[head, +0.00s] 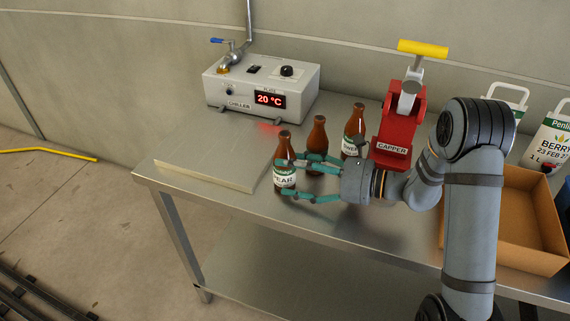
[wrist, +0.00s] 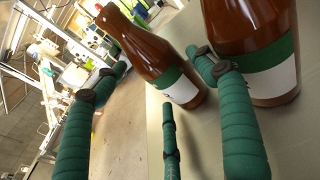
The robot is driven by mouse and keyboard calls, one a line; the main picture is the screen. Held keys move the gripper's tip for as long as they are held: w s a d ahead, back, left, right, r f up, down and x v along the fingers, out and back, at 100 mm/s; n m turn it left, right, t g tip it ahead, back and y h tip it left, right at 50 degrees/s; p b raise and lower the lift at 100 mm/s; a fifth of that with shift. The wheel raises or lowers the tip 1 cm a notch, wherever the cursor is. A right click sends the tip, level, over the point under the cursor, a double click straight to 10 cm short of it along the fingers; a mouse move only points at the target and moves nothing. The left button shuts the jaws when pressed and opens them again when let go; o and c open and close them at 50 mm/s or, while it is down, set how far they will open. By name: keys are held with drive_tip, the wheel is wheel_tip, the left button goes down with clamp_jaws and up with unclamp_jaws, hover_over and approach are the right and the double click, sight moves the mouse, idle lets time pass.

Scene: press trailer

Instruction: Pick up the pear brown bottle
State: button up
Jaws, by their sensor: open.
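The pear brown bottle (head: 284,177) stands upright on the steel table, with a white and green label reading PEAR. My gripper (head: 287,179) is open and level, reaching in from the right with its green fingers on either side of this bottle. In the wrist view a brown bottle (wrist: 150,50), apparently the pear one, stands ahead between the spread fingertips (wrist: 160,75). A second brown bottle (head: 318,135) stands just behind, and another brown bottle (wrist: 255,35) looms close beside the right finger. Whether any finger touches glass I cannot tell.
A third brown bottle (head: 354,130) stands by the red capper (head: 393,125). A chiller box (head: 262,85) reading 20 °C is at the back, with a metal plate (head: 205,160) before it. A cardboard box (head: 515,220) and white cartons (head: 552,140) are at right.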

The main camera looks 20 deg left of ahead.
drive_tip(key=a, duration=0.2)
drive_tip(key=shift+w+a+f, duration=0.1)
drive_tip(key=shift+a+f, duration=0.1)
drive_tip(key=shift+a, duration=0.1)
drive_tip(key=c, duration=0.3)
drive_tip(key=c, duration=1)
drive_tip(key=shift+c, duration=0.7)
drive_tip(key=shift+w+r, duration=0.1)
